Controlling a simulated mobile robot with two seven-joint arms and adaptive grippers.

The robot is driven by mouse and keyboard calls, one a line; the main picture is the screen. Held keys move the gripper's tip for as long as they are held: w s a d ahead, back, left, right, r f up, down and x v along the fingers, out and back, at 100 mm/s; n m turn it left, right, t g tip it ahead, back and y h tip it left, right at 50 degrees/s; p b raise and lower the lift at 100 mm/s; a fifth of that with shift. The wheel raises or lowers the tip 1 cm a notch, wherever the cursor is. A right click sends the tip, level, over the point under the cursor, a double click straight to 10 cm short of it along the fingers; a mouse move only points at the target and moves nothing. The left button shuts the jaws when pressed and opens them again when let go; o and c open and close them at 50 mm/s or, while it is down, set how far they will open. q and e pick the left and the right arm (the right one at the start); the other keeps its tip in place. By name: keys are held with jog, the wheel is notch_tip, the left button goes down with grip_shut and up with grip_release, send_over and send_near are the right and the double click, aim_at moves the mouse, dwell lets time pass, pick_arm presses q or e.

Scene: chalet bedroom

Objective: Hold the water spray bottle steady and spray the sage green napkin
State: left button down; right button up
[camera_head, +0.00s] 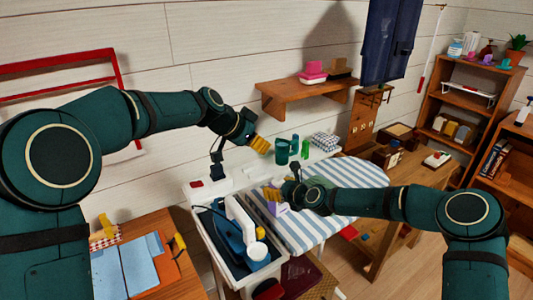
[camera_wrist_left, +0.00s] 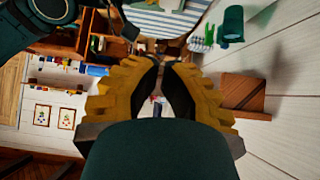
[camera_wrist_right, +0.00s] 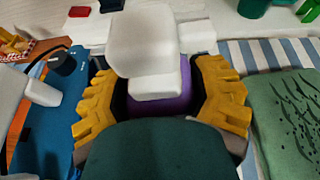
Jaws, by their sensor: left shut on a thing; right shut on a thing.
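The water spray bottle has a white head and a purple body. It shows in the right wrist view (camera_wrist_right: 144,48) and, small, in the head view (camera_head: 279,209). My right gripper (camera_head: 272,194) is shut around its purple body, one yellow finger on each side. The sage green napkin (camera_wrist_right: 285,120) has a dark leaf pattern and lies on the striped board, right of the bottle; my right arm partly hides it in the head view (camera_head: 321,182). My left gripper (camera_head: 260,144) is raised near the wall, its fingertips close together (camera_wrist_left: 158,64); I cannot make out what it holds.
A green cup (camera_head: 282,152) stands behind, below a wooden wall shelf (camera_head: 300,92). A wooden table with folded blue cloth (camera_head: 140,265) is at the lower left.

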pick_arm(q)
send_over(278, 174)
jog(key=f, duration=0.6)
jog(key=shift+s+a, duration=0.15)
jog(key=shift+s, duration=0.05)
notch_tip(278, 174, down, 3)
jog(key=shift+w+f, duration=0.1)
jog(key=shift+f, duration=0.45)
